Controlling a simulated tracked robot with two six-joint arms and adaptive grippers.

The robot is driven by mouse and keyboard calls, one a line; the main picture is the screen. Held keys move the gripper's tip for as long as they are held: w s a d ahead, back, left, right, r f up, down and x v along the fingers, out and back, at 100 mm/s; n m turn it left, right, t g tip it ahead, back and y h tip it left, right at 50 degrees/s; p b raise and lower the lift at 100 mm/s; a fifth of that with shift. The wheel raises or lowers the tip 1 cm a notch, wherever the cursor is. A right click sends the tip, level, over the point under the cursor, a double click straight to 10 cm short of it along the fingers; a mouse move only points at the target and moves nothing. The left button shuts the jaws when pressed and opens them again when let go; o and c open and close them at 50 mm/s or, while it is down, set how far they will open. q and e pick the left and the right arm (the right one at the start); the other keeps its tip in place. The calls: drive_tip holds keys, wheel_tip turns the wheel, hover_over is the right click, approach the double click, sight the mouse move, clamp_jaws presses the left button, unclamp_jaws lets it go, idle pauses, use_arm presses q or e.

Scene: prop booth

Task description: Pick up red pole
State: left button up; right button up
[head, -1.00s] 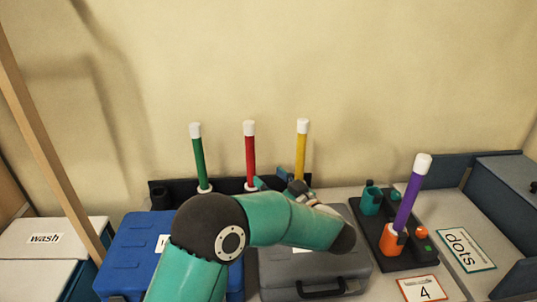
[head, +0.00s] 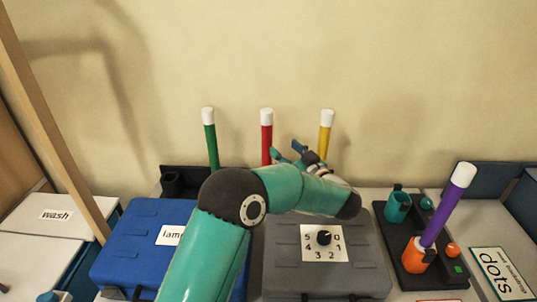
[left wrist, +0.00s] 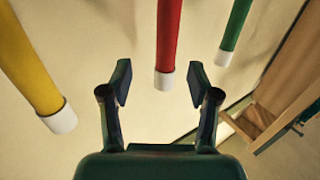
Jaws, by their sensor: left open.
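The red pole (head: 267,137) stands upright with a white cap, in the middle of a row between a green pole (head: 212,145) and a yellow pole (head: 325,145). Its lower part is hidden by my left arm in the head view. My left gripper (head: 288,152) is open and empty, just right of the red pole in the head view. In the left wrist view the white-capped end of the red pole (left wrist: 169,42) shows between the open fingers (left wrist: 160,84). I cannot tell how far it is from them. My right gripper does not show.
A blue case (head: 130,245) and a grey case (head: 370,265) with a numbered dial (head: 324,238) lie in front. A purple pole (head: 445,210) stands in an orange cup (head: 420,255) on a dark tray at right. A wooden post (head: 55,130) leans at left.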

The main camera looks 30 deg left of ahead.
sight(270, 138)
use_arm(q)
drive_tip(key=x, duration=0.3)
drive_tip(key=p+x, duration=0.1)
drive_tip(key=x, duration=0.2)
drive_tip(key=p+x, duration=0.1)
drive_tip(key=x, duration=0.2)
drive_tip(key=shift+s+a, duration=0.15)
drive_tip(key=shift+s, duration=0.2)
drive_tip(key=shift+w+a, duration=0.15)
clamp_jaws()
